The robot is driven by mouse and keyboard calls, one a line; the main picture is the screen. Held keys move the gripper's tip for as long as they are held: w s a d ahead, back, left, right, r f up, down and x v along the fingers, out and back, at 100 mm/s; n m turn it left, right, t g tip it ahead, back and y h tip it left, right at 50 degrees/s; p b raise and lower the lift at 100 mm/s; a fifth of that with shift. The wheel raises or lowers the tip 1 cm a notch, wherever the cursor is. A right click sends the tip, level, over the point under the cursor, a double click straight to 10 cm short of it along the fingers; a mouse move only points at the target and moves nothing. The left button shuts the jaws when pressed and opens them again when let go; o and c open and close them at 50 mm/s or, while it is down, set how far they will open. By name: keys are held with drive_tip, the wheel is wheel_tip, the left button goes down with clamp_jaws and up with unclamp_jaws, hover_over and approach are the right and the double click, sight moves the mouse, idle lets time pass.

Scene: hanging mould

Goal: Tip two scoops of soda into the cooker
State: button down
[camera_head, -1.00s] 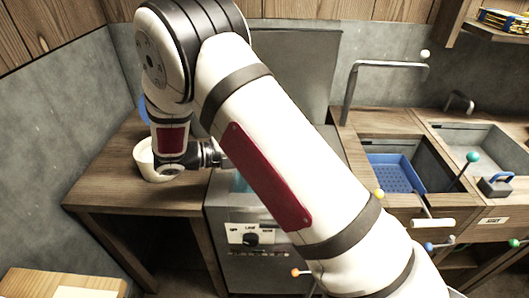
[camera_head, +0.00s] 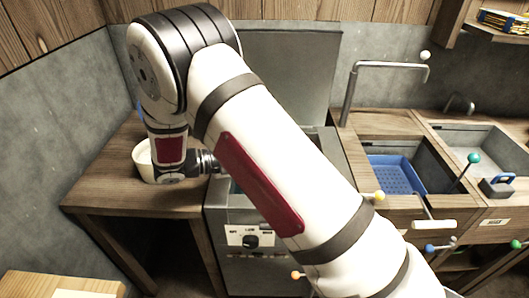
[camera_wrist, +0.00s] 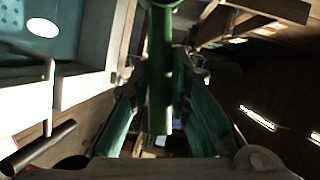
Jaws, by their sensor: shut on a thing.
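The cooker (camera_head: 250,238) is a grey metal box with a dial, below and behind my arm. Its lid (camera_head: 288,75) stands open, and a strip of teal shows inside. A white tub (camera_head: 144,161) stands on the wooden counter left of the cooker, partly hidden by my wrist; its contents cannot be seen. My gripper (camera_wrist: 160,118) is shut on a green scoop (camera_wrist: 160,70), whose handle runs between the teal finger pads. In the head view, my gripper's tip and the scoop are hidden behind my forearm. Whether the scoop holds soda cannot be told.
A blue basket (camera_head: 396,173) sits in a basin right of the cooker. A bent metal pipe (camera_head: 352,88) rises behind it.

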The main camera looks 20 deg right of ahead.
drive_tip(key=shift+s+d+r+m+g+y+p, duration=0.15)
drive_tip(key=shift+r+m+y+p, duration=0.15)
drive_tip(key=shift+y+p, duration=0.2)
drive_tip(key=shift+a+r+m+g+y+p, duration=0.15)
drive_tip(key=shift+r+m+y+p, duration=0.15)
drive_tip(key=shift+y, duration=0.3)
drive_tip(key=y+p, duration=0.1)
drive_tip(key=m+y+p, duration=0.1)
drive_tip(key=y, duration=0.1)
drive_tip(key=m+y+p, duration=0.1)
drive_tip(key=y+p, duration=0.1)
drive_tip(key=shift+d+r, duration=0.1)
drive_tip(key=shift+r, duration=0.2)
drive_tip(key=y+p, duration=0.1)
drive_tip(key=m+y+p, duration=0.1)
drive_tip(key=y, duration=0.1)
drive_tip(key=y+p, duration=0.1)
drive_tip(key=shift+r+m+y+p, duration=0.25)
drive_tip(key=shift+m+y+p, duration=0.05)
drive_tip(key=shift+m+y, duration=0.1)
drive_tip(key=shift+t+y+p, duration=0.4)
drive_tip(key=shift+y+p, duration=0.05)
drive_tip(key=shift+y, duration=0.25)
drive_tip(key=shift+f, duration=0.1)
